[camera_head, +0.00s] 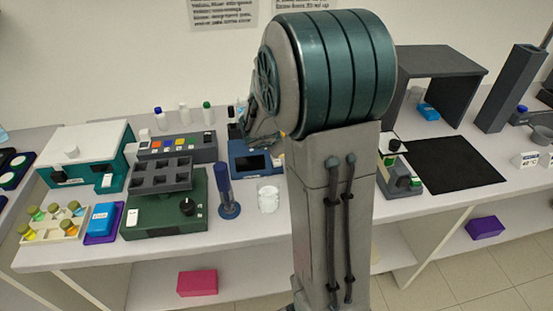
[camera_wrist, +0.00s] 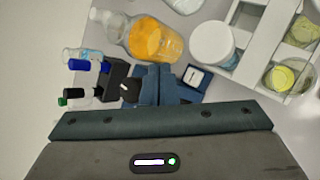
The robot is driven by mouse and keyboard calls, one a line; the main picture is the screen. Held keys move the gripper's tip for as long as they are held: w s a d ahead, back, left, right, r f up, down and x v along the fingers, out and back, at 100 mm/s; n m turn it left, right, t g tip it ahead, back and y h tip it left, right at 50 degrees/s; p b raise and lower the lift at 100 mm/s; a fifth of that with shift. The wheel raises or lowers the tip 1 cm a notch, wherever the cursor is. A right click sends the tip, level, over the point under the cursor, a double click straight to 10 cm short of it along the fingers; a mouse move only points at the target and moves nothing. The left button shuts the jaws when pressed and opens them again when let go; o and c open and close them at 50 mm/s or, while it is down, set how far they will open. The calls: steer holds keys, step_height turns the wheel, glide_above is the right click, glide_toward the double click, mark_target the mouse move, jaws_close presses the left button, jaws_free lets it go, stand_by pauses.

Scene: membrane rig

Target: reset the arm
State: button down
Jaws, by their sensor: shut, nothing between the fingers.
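My gripper (camera_wrist: 160,75) shows in the wrist view as two blue-teal fingers side by side in front of the wide teal palm bar. The fingers are together with nothing between them. In the head view my raised arm fills the middle, and its upper part hides the gripper's end, so I cannot place the fingers there. In the wrist view a bottle of orange liquid (camera_wrist: 157,40) lies beyond the fingertips, apart from or below them; the gap is hard to tell.
In the wrist view, a white-lidded jar (camera_wrist: 212,43) and a white rack (camera_wrist: 255,55) are on the right; a blue-capped vial (camera_wrist: 88,65) is on the left. In the head view, a dark green device (camera_head: 165,210), blue cylinder (camera_head: 226,192), grey open-fronted hood (camera_head: 440,62) and black mat (camera_head: 450,165) occupy the bench.

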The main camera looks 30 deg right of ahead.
steer(key=s+a+r+m+g, duration=0.1)
steer(key=s+a+r+m, duration=0.15)
steer(key=s+m, duration=0.35)
steer(key=s+a+r+m+g, duration=0.1)
steer(key=s+r+m, duration=0.35)
steer(key=s, duration=0.25)
steer(key=s+a+m+g+y, duration=0.1)
steer(key=s+a+m+y, duration=0.4)
steer(key=s+a+m, duration=0.3)
steer(key=s+a, duration=0.2)
steer(key=s, duration=0.1)
steer(key=shift+s+a+g+y, duration=0.3)
steer(key=shift+a, duration=0.05)
